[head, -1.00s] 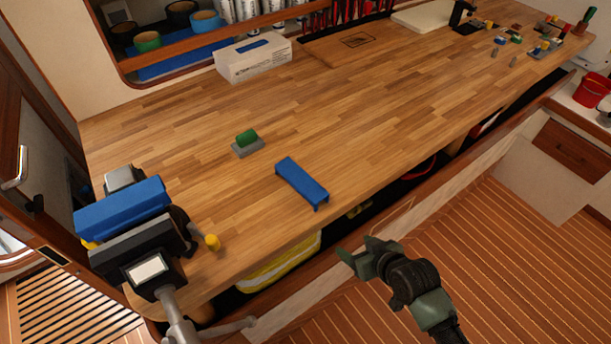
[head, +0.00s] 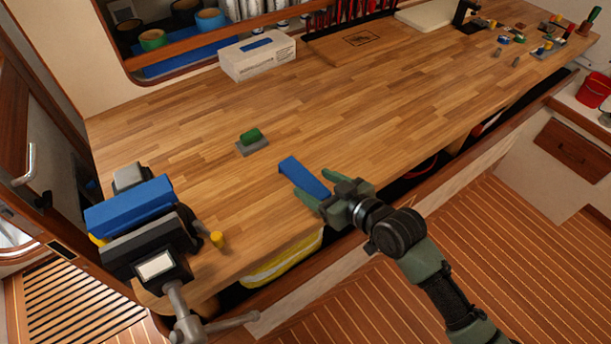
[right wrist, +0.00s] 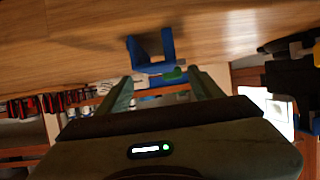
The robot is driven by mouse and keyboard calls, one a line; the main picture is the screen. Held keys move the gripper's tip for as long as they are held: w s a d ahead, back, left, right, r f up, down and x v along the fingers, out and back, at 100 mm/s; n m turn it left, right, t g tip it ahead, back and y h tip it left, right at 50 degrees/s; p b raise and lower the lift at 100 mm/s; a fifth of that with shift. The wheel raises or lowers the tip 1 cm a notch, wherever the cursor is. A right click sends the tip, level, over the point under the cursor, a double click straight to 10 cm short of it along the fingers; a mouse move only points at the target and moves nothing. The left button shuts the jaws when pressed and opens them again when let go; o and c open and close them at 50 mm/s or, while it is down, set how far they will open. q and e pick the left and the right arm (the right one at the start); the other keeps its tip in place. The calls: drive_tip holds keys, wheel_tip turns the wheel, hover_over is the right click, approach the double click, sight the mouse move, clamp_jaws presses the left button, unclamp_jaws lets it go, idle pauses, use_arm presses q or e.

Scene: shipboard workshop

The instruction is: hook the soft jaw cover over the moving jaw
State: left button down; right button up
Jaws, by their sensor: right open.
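A loose blue soft jaw cover (head: 303,177) lies on the wooden bench near its front edge. In the right wrist view the cover (right wrist: 150,47) shows end-on as a U-shaped channel ahead of the fingers. My right gripper (head: 317,189) is open and empty at the cover's near end; its fingers hide part of that end, and I cannot tell whether they touch it. The vise at the left corner has a blue cover (head: 128,206) on its rear jaw. Its front, moving jaw (head: 140,240) is bare and dark. My left gripper is not in view.
A green-topped grey block (head: 251,141) lies behind the cover. A yellow-tipped handle (head: 217,240) sticks out from the vise's right side. A tissue box (head: 257,57) stands at the back. The bench (head: 390,110) is clear right of the cover.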

sight(304, 178)
drive_tip(key=shift+x, duration=1.5)
clamp_jaws()
drive_tip(key=shift+r, duration=0.1)
